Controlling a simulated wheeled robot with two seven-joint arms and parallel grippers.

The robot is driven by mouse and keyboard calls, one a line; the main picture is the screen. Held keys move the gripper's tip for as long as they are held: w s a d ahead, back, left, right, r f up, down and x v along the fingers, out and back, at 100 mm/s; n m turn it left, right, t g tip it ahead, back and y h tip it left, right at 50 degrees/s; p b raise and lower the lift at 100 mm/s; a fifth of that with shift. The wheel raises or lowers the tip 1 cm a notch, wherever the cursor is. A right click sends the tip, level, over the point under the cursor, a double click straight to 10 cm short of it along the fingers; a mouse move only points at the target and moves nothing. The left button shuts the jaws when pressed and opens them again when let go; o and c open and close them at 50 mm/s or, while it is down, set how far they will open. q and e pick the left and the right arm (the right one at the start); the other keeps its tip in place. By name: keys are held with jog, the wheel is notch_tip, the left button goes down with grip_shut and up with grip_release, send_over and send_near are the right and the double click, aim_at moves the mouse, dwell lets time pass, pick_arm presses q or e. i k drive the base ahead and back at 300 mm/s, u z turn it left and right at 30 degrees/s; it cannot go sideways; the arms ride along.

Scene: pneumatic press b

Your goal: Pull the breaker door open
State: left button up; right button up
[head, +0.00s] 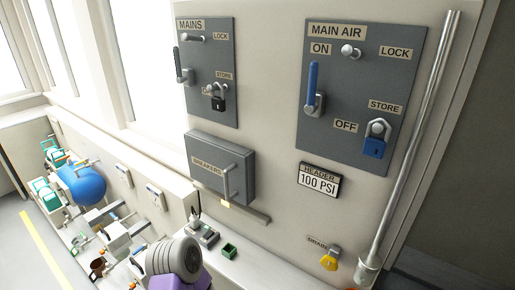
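The breaker door (208,166) is the grey front of a box on the beige wall panel, labelled BREAKERS, and it looks shut. A light grey bar handle (227,182) stands upright near its right edge. Neither of my grippers shows in the head view, so nothing of mine is seen touching the door or handle.
Above the box is the MAINS plate (207,60) with a black lever and black padlock (218,101). To the right are the MAIN AIR plate (385,60), blue padlock (374,146), pressure display (319,181) and vertical pipe (420,120). A ledge (250,213) runs below the box.

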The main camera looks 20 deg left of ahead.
aim_at(209, 172)
jog(key=z, duration=1.55)
jog(key=k, duration=0.7)
jog(key=u, duration=1)
jog(key=i, duration=0.5)
jog(key=u, duration=0.1)
